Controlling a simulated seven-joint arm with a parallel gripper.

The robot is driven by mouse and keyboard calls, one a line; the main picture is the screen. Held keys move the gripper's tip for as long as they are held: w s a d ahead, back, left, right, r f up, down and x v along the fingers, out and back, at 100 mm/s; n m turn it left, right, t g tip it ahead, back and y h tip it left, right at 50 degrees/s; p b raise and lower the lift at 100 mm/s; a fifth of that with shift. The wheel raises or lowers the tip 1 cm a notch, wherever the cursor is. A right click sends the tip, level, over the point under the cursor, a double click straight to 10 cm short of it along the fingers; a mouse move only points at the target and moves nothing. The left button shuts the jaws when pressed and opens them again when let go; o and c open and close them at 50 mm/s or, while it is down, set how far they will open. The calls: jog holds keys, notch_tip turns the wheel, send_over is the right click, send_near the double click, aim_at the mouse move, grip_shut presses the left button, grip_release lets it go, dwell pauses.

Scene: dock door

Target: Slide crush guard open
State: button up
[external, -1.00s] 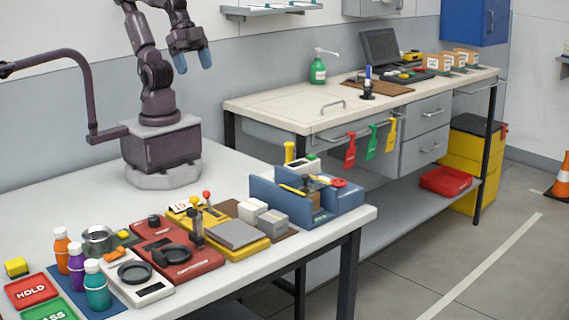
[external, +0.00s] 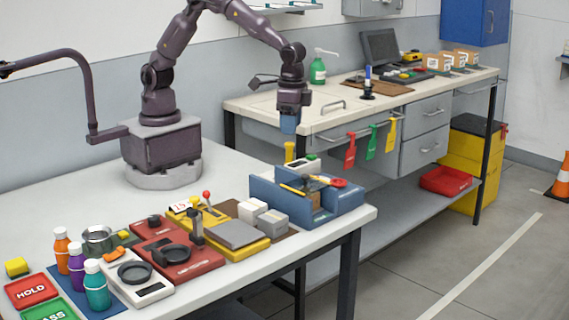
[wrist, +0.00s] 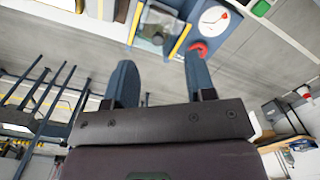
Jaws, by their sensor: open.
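A blue test station (external: 262,190) stands at the right end of the near table. It has a red knob (external: 338,183), a yellow bar (external: 293,190) and a small window-like panel (external: 317,200), which appears to be the crush guard. In the wrist view, a clear-looking panel with yellow edges (wrist: 180,38) and the red knob (wrist: 198,49) show at the top, beyond the fingertips. My gripper (external: 289,127) hangs above and behind the station, pointing down, apart from it. In the wrist view its two blue fingers (wrist: 159,58) are spread with nothing between them.
White and grey blocks (external: 262,215), a yellow fixture (external: 238,241) and a red fixture (external: 185,260) stand left of the station. A second bench (external: 255,105) with hanging tags is behind.

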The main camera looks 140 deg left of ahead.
aim_at(305, 175)
jog(key=w+a+n, duration=0.1)
jog(key=w+n, duration=0.1)
jog(key=w, duration=0.2)
jog(key=f, duration=1.2)
jog(key=shift+a+f, duration=0.1)
jog(key=shift+a, duration=0.1)
jog(key=shift+s, duration=0.1)
grip_shut()
